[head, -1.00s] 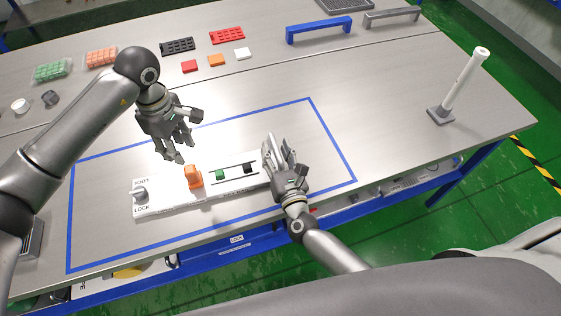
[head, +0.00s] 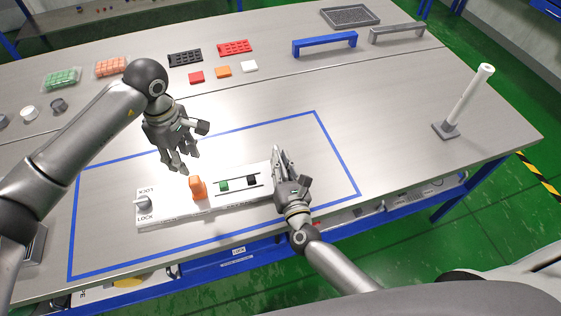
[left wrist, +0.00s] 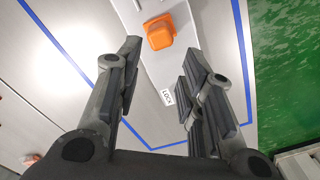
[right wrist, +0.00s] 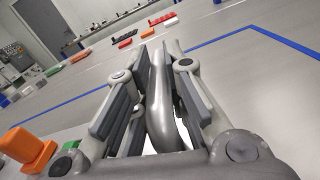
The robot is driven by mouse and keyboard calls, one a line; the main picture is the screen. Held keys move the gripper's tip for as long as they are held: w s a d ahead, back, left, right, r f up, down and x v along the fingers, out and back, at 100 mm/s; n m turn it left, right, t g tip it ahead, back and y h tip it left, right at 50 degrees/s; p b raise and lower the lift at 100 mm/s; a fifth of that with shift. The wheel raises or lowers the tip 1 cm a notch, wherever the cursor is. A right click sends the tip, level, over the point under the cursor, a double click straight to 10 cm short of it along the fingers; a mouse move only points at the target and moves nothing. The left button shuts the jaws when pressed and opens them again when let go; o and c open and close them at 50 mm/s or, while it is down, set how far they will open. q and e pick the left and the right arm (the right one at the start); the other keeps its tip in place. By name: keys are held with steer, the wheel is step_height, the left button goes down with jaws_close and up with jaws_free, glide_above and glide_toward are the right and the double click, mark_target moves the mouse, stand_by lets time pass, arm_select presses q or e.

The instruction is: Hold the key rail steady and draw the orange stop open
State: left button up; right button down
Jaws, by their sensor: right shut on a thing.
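The key rail (head: 170,217) is a long white bar lying inside a blue outline, with LOCK labels and a grey knob (head: 142,203) at its left end. The orange stop (head: 197,188) stands upright on it; it also shows in the left wrist view (left wrist: 159,33). My left gripper (head: 181,168) is open and empty above and behind the rail, left of the orange stop. My right gripper (head: 278,160) is at the rail's right end, shut on a curved grey handle (right wrist: 160,100). The fingers hide most of this handle in the head view.
A green key (head: 223,186) and a black key (head: 252,180) sit in a slot between the orange stop and my right gripper. A white post (head: 470,95) stands at the right. Blocks and trays are at the back.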

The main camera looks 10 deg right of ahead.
arm_select(q)
steer(key=o, duration=0.4)
steer(key=shift+a+f+n, duration=0.15)
steer(key=shift+a+n, duration=0.05)
steer(key=shift+n, duration=0.1)
steer(key=n+h, duration=0.4)
steer(key=n, duration=0.2)
glide_toward(191, 180)
steer(key=x, duration=1.1)
steer(key=shift+d+f, duration=0.15)
steer(key=shift+f, duration=0.1)
jaws_close()
